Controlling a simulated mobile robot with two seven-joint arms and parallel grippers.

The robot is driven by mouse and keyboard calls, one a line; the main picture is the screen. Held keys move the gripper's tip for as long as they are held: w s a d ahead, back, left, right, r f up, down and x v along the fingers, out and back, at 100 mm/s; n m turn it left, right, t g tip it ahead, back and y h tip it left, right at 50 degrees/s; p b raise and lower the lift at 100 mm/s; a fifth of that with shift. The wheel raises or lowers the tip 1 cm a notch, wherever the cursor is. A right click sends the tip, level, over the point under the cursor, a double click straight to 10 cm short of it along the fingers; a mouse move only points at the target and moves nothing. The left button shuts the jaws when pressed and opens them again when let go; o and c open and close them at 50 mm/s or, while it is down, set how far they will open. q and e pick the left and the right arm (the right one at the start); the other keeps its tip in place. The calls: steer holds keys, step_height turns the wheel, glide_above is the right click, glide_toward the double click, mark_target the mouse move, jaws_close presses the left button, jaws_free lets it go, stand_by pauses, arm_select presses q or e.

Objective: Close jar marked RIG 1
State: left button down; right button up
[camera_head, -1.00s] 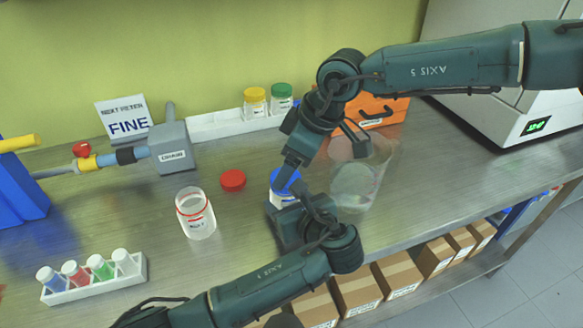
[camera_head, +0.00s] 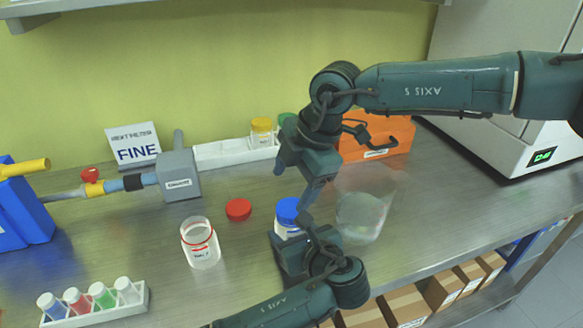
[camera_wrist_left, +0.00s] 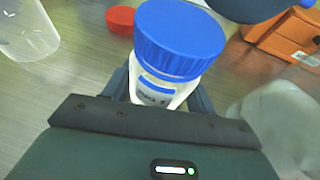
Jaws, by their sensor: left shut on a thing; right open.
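The jar (camera_head: 286,228) with a blue lid (camera_head: 288,207) stands upright on the bench, and my left gripper (camera_head: 291,236) is shut around its body. In the left wrist view the jar (camera_wrist_left: 158,88) has a small label that seems to read RIG 1. The blue lid (camera_wrist_left: 180,38) sits on its mouth and looks level. My right gripper (camera_head: 297,188) is open just above the lid, apart from it. Only a dark part of the right gripper shows at the wrist view's top right.
An open clear jar (camera_head: 200,246) with a red ring stands to the left, near a loose red lid (camera_head: 238,209). A clear vessel (camera_head: 362,210) is close on the right. An orange case (camera_head: 385,135), a vial rack (camera_head: 100,314) and a grey device (camera_head: 176,172) stand around.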

steer(key=n, duration=0.7)
steer(key=shift+a+r+h, duration=0.2)
steer(key=shift+a+h, duration=0.05)
steer(key=shift+h, duration=0.05)
steer(key=n, duration=0.7)
steer(key=shift+w+a+r, duration=0.1)
steer(key=shift+a+r, duration=0.05)
steer(key=n, duration=0.3)
steer(key=n+h, duration=0.1)
steer(key=n, duration=0.2)
steer(key=shift+r+n, duration=0.2)
steer(key=shift+n, duration=0.1)
steer(key=n, duration=0.6)
steer(key=shift+w+a+r+n+g+h, duration=0.1)
steer(key=shift+r+n+g+h, duration=0.1)
steer(key=shift+n+g+h, duration=0.1)
steer(key=n, duration=0.6)
steer(key=shift+r+n, duration=0.2)
steer(key=shift+n, duration=0.1)
steer(key=n, duration=0.4)
steer(key=shift+r+h, duration=0.1)
steer(key=shift+h, duration=0.3)
steer(key=n, duration=0.4)
steer(key=shift+r+g, duration=0.1)
steer(key=shift+g, duration=0.2)
steer(key=n, duration=0.5)
steer(key=shift+d+r+h, duration=0.15)
steer(key=shift+d+h, duration=0.15)
